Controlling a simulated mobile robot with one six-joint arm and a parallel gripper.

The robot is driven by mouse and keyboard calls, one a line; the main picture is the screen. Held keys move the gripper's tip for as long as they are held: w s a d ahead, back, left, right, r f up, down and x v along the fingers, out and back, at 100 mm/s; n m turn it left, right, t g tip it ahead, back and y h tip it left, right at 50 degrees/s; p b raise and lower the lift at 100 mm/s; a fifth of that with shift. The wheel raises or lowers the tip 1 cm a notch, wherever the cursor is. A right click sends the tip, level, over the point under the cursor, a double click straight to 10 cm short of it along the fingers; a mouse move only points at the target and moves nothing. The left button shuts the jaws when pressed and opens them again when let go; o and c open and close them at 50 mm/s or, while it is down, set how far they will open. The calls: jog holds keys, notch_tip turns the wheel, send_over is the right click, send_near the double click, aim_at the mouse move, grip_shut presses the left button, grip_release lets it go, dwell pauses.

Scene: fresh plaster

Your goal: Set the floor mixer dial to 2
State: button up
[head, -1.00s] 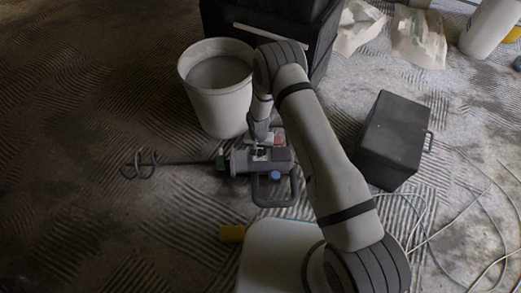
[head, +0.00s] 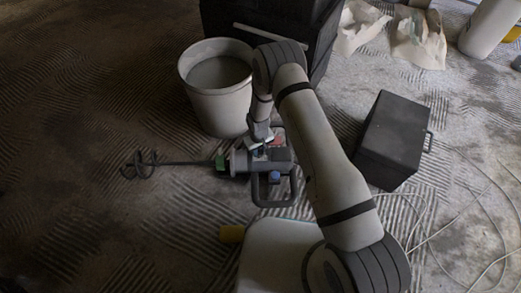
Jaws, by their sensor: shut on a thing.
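The floor mixer (head: 240,163) lies on its side on the ridged floor, with a grey body, a looped handle and a green collar. Its long shaft points left and ends in a spiral paddle (head: 138,165). A blue round part (head: 274,176) shows by the handle, apart from the jaws. My gripper (head: 260,153) points down onto the top of the mixer body and is shut on a small part there, which appears to be the dial. The jaws hide most of it, and no number can be read.
A white bucket (head: 222,107) of grey mix stands just behind the mixer. A dark box (head: 393,140) is to the right, with loose cable (head: 425,215) near it. The floor at left is clear.

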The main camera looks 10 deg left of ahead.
aim_at(259, 152)
jog(key=shift+a, duration=0.15)
jog(key=o, duration=1)
jog(key=shift+s+r+p, duration=0.1)
jog(key=shift+r+p, duration=1.4)
jog(key=shift+r, duration=2.4)
